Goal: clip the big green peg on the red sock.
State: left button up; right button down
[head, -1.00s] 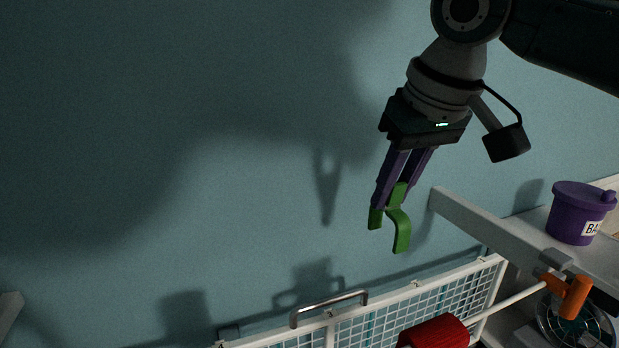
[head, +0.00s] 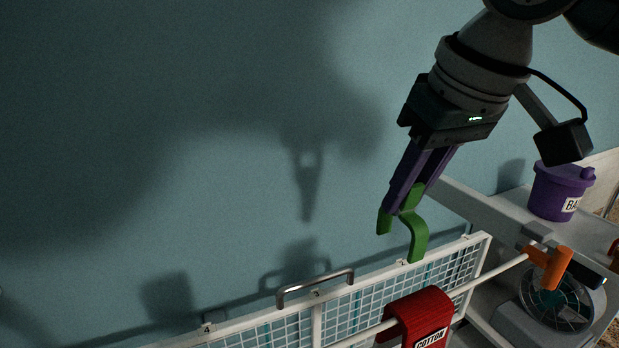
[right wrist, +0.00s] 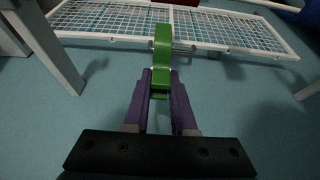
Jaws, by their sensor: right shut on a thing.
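My right gripper (head: 408,196) has purple fingers and is shut on the big green peg (head: 416,236). The peg's legs point down and are spread apart at their ends. In the right wrist view the green peg (right wrist: 162,50) sits between the purple fingers (right wrist: 160,90). The red sock (head: 418,311) hangs over a white rail at the lower right of the head view, with a label reading COTTON. The peg is above the sock in the picture and apart from it. The sock's lower part is cut off by the frame. My left gripper is not in view.
A white wire-mesh rack (head: 375,294) with a metal handle (head: 315,285) runs along the bottom. To the right are a white shelf (head: 480,205) with a purple tub (head: 560,190), an orange part (head: 550,266) and a round fan-like thing (head: 556,300).

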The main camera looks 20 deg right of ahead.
jog(key=shift+s+d+f+b, duration=0.15)
jog(key=shift+s+b, duration=0.35)
jog(key=shift+s, duration=0.55)
jog(key=shift+s+f+b, duration=0.25)
jog(key=shift+s+b, duration=0.2)
jog(key=shift+s, duration=0.55)
jog(key=shift+s+d+f+b, duration=0.15)
jog(key=shift+s+b, duration=0.35)
jog(key=shift+s, duration=0.55)
notch_tip(320, 180, down, 3)
jog(key=b, duration=0.3)
jog(key=shift+f+b, duration=0.65)
jog(key=shift+f, duration=0.35)
jog(key=c, duration=0.7)
grip_release()
jog(key=shift+o, duration=0.2)
